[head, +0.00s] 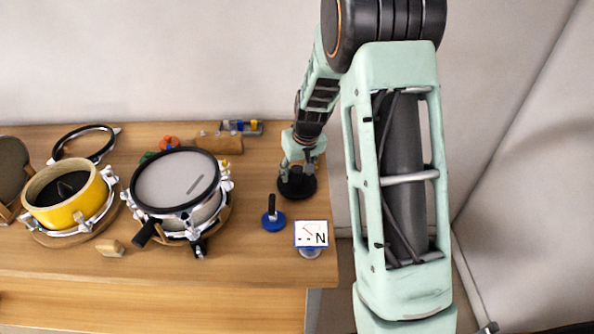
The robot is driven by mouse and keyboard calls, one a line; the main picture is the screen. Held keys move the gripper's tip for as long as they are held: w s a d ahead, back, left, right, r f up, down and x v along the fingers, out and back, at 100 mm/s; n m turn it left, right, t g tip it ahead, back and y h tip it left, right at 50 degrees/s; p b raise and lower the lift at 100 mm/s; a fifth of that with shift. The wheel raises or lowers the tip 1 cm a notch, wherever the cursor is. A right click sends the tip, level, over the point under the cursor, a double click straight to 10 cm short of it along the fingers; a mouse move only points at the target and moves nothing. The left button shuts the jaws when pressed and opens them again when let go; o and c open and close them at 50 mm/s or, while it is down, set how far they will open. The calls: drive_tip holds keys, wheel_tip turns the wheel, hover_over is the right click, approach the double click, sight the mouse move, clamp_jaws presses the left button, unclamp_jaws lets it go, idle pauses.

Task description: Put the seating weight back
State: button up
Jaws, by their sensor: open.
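A black round weight-like piece (297,185), which looks like the seating weight, stands on the table's right part near the back. My gripper (297,166) points down right over it, fingers apart at its upper part. The fingers hide its top, and I cannot tell whether they touch it. A drum with a grey mesh head (172,178) and black hoop stands to the left on a round wooden base. A blue disc with a black upright handle (273,221) stands in front of the weight.
A small display marked N (311,234) stands near the table's front right corner. A yellow drum shell (75,205) and a loose black hoop (70,143) are at the left. A wooden block (111,247) lies in front. A grey tray (242,128) stands at the back.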

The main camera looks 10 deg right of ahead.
drive_tip(key=shift+r, duration=0.6)
drive_tip(key=v, duration=1.1)
drive_tip(key=shift+s, duration=0.15)
